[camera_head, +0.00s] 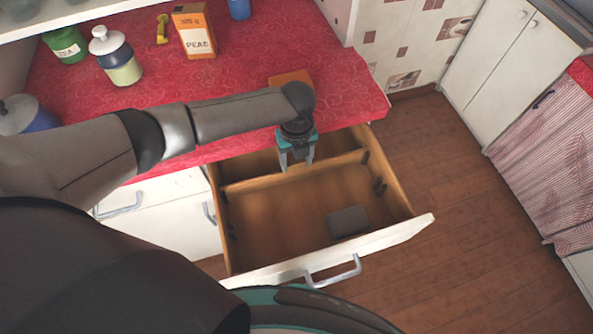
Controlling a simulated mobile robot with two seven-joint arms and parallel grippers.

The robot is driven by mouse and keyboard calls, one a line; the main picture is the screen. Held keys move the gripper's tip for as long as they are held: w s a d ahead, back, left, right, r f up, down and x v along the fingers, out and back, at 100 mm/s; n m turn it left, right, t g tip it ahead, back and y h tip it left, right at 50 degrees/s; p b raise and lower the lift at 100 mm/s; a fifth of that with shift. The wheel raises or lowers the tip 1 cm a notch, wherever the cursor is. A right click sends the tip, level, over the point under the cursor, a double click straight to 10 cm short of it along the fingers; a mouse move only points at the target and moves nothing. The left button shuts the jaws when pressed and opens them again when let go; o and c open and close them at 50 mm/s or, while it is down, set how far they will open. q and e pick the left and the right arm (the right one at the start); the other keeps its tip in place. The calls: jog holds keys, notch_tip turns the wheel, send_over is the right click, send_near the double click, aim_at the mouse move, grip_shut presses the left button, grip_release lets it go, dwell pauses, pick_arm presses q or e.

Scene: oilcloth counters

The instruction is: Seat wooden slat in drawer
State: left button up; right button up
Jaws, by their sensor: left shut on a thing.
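The open drawer (290,220) has a wooden interior and a white front with a metal handle. A wooden slat (340,161) spans the drawer from side to side near its back part. My left gripper (297,165) points down over the slat's middle and is shut on it. The fingers cover part of the slat. Small dark holders (380,187) show on the drawer's side walls. The slat's right end is close to one of them. I cannot tell whether its ends sit in the holders. My right gripper is not in view.
A dark grey block (348,221) lies on the drawer floor near the front. The red counter (235,90) behind carries an orange box (195,32), a white-capped jar (116,56), a green tin (65,44) and an orange item (290,78) beside my arm. Open wooden floor (450,200) lies to the right.

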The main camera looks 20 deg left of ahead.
pick_arm(q)
grip_shut()
dwell(0.6)
